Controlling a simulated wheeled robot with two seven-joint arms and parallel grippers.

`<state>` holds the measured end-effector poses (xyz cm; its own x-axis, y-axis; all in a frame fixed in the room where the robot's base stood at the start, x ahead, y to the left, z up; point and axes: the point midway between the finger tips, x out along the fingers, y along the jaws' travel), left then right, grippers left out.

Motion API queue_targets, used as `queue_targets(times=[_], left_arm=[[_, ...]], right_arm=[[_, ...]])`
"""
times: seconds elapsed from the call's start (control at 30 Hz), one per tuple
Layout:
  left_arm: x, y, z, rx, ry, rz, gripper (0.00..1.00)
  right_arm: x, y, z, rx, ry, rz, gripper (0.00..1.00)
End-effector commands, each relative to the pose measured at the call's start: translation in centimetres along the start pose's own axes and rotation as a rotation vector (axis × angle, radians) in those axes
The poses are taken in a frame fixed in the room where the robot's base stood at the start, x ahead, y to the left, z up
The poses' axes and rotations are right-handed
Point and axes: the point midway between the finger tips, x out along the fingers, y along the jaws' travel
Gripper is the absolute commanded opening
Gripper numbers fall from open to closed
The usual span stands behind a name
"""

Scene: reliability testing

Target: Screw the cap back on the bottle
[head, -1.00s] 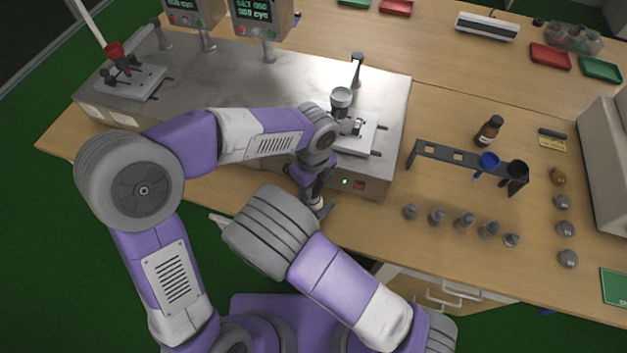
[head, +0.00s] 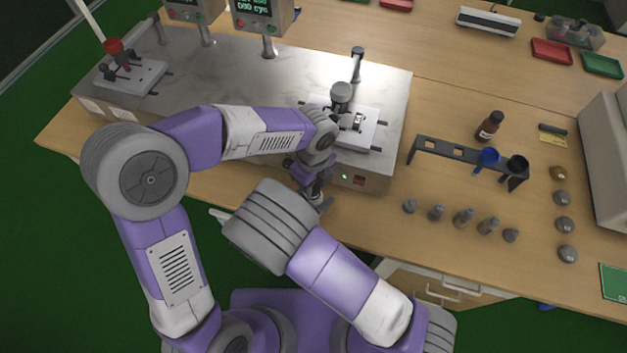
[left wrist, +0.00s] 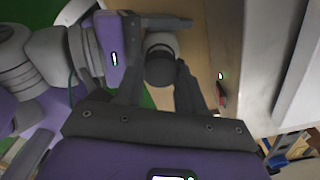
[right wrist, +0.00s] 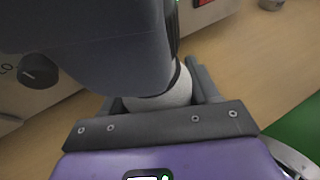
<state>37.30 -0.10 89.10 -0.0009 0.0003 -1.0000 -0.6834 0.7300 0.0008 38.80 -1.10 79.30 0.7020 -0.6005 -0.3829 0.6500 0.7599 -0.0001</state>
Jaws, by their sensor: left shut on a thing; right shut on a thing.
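The bottle (right wrist: 165,94) is a light grey-white cylinder between the fingers of my right gripper (right wrist: 160,100) in the right wrist view. My left gripper (left wrist: 160,85) comes down from above, its fingers on either side of a dark round cap (left wrist: 159,71) in the left wrist view. The cap sits at the bottle's top; the thread and any gap between them are hidden. In the head view my left gripper (head: 314,194) is at the table's front edge, and my right gripper is mostly hidden behind my own right arm.
A steel test machine (head: 240,75) stands just behind the grippers. The table between the machine and rack is clear.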

Motion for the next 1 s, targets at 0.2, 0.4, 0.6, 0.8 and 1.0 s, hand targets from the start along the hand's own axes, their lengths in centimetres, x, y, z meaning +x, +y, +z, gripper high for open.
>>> queue_targets(times=[0.2, 0.4, 0.6, 0.8, 1.0], left_arm=[[0.0, 0.0, 0.0, 0.000, 0.000, 0.000, 0.11], [0.1, 0.0, 0.0, 0.000, 0.000, 0.000, 0.11], [0.5, 0.0, 0.0, 0.000, -0.001, -0.001, 0.11], [0.9, 0.0, 0.0, 0.000, -0.001, 0.000, 0.11], [1.1, 0.0, 0.0, 0.013, 0.000, 0.000, 0.11]], right_arm=[[0.0, 0.0, 0.0, 0.000, -0.001, 0.000, 0.05], [0.0, 0.0, 0.0, 0.000, -0.001, 0.000, 0.05], [0.0, 0.0, 0.0, 0.000, -0.001, 0.000, 0.05], [0.0, 0.0, 0.0, 0.001, -0.001, 0.000, 0.05], [0.0, 0.0, 0.0, 0.000, -0.001, 0.000, 0.00]])
